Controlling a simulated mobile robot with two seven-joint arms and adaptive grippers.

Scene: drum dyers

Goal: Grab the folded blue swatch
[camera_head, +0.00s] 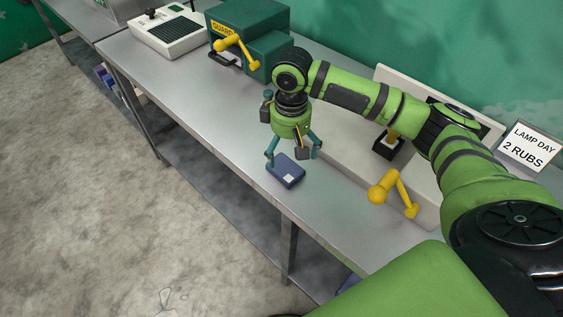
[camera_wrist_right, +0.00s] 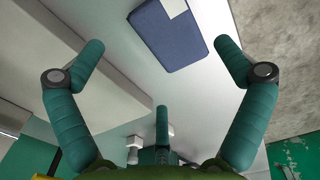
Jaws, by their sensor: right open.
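The folded blue swatch (camera_head: 286,171) lies flat near the front edge of the metal table, with a small white label on top. It also shows in the right wrist view (camera_wrist_right: 170,42), at the top centre. My right gripper (camera_head: 294,156) points down just above and behind the swatch. Its teal fingers (camera_wrist_right: 160,75) are spread open, with nothing between them. In the wrist view the swatch is beyond the fingertips, and I see no contact. My left gripper is in neither view.
A white machine with a yellow crank (camera_head: 389,186) stands right of the swatch, close to my right arm. A green guard box (camera_head: 262,22) and a white device (camera_head: 166,32) stand farther back. A lamp day sign (camera_head: 529,146) is at right. The table left of the swatch is clear.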

